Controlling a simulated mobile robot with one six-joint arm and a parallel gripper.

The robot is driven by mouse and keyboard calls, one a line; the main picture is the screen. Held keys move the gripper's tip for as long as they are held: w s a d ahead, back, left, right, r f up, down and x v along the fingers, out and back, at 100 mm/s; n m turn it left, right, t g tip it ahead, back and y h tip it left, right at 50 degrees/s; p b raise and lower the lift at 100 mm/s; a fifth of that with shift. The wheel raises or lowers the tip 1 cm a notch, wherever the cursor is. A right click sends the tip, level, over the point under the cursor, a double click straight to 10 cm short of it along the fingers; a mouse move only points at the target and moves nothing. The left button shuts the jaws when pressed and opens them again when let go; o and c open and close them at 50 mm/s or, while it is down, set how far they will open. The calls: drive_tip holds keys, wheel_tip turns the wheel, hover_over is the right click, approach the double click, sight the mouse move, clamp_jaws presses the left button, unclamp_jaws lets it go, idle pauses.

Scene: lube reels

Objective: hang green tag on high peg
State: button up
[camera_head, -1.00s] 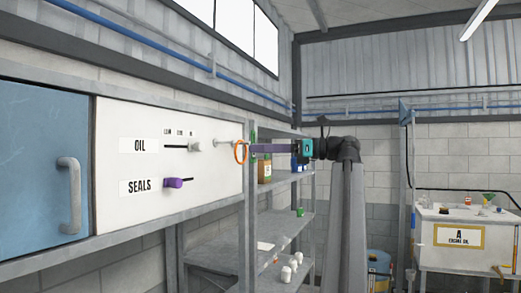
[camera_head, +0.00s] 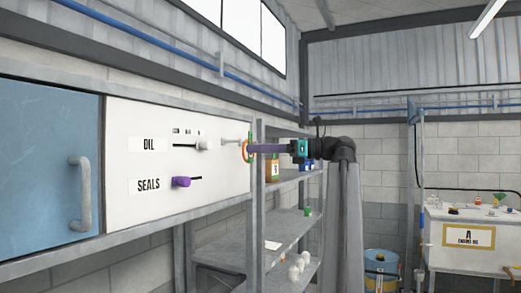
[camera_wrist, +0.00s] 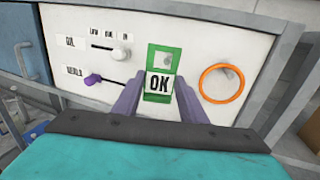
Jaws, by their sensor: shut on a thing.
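The green tag, with a white OK label (camera_wrist: 158,83), stands between my fingers in the wrist view, its label facing me. Its upper part is an open green frame, and a grey, rounded thing, perhaps a peg end, shows through it. In the head view the tag (camera_head: 252,135) is a thin green strip at my fingertips. My purple-fingered gripper (camera_head: 254,149) is shut on it; it also shows in the wrist view (camera_wrist: 159,95). A pale peg (camera_head: 231,141) sticks out of the white panel close by. Whether the tag is around the peg is unclear.
An orange ring (camera_wrist: 222,83) is right of the tag, close to it. The white panel (camera_head: 130,215) carries OIL and SEALS sliders, with a grey knob (camera_head: 203,145) and a purple knob (camera_head: 181,182). Grey shelves (camera_head: 275,235) stand beyond the panel.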

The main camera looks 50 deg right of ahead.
drive_tip(key=w+a+f, duration=0.1)
drive_tip(key=w, duration=0.4)
drive_tip(key=shift+w+a, duration=0.2)
drive_tip(key=shift+w, duration=0.2)
idle(0.8)
drive_tip(key=shift+f, duration=0.15)
idle(0.5)
drive_tip(key=o, duration=1.1)
